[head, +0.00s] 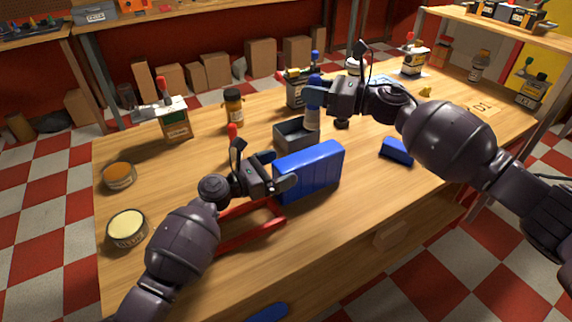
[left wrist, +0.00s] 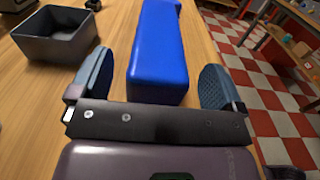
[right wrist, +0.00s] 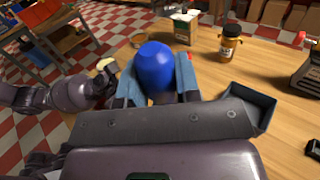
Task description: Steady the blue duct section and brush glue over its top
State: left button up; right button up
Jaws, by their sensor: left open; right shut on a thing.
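The blue duct section (head: 309,172) lies as a long block on the wooden table, near its front edge. My left gripper (head: 276,172) is open at its left end. In the left wrist view, the duct section (left wrist: 158,50) extends away between the spread fingers (left wrist: 158,88), with a gap visible on the right side. My right gripper (head: 313,105) is above the table behind the duct section, shut on a blue rounded thing (right wrist: 154,66), perhaps the brush handle.
An open grey tray (head: 291,136) stands just behind the duct section. A red frame (head: 245,230) lies in front of my left arm. A small blue block (head: 397,151) is to the right. Round tins (head: 127,230), bottles and cans stand around.

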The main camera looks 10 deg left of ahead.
pick_arm(q)
jog(key=shift+x, duration=1.15)
jog(key=c, duration=1.1)
